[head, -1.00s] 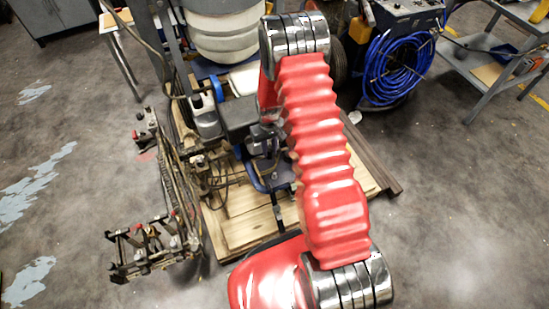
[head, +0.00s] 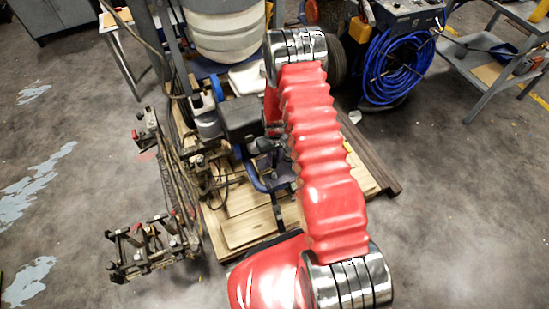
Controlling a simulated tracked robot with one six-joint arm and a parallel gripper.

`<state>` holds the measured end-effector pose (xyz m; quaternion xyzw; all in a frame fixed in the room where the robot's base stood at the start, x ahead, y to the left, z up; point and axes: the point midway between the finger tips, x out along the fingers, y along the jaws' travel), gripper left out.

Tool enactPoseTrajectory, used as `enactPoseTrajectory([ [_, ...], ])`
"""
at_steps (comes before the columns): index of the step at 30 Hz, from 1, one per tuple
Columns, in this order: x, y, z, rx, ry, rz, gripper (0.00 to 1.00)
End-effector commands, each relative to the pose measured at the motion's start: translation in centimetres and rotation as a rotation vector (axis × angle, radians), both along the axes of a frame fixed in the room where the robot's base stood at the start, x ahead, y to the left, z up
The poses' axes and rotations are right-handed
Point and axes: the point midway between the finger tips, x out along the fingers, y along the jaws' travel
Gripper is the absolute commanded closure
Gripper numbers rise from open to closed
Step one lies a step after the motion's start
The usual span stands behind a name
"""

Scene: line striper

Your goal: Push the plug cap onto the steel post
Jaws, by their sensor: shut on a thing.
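My red arm (head: 322,155) reaches across the middle of the head view over the line striper. A short red link (head: 271,105) drops from its far chrome joint and passes behind the ribbed section. I cannot make out my gripper; the arm and the machine's clutter hide that end. The plug cap and the steel post cannot be picked out either. The line striper's dark engine block (head: 240,118) shows just left of the arm.
The machine stands on a wooden pallet (head: 245,228). A bracket assembly with red knobs (head: 150,246) sticks out at lower left. A coiled blue hose (head: 397,67) on a wheeled unit and a grey cart (head: 490,75) stand at right. The floor at far left and lower right is clear.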

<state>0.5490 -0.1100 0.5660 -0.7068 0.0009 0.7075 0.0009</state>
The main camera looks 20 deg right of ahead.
Motion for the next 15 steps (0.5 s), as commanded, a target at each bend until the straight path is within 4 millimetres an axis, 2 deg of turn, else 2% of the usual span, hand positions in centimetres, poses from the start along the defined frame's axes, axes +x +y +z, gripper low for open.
enactPoseTrajectory([
  [15,-0.1,0.0,-3.7,0.0,0.001,0.0,0.99],
])
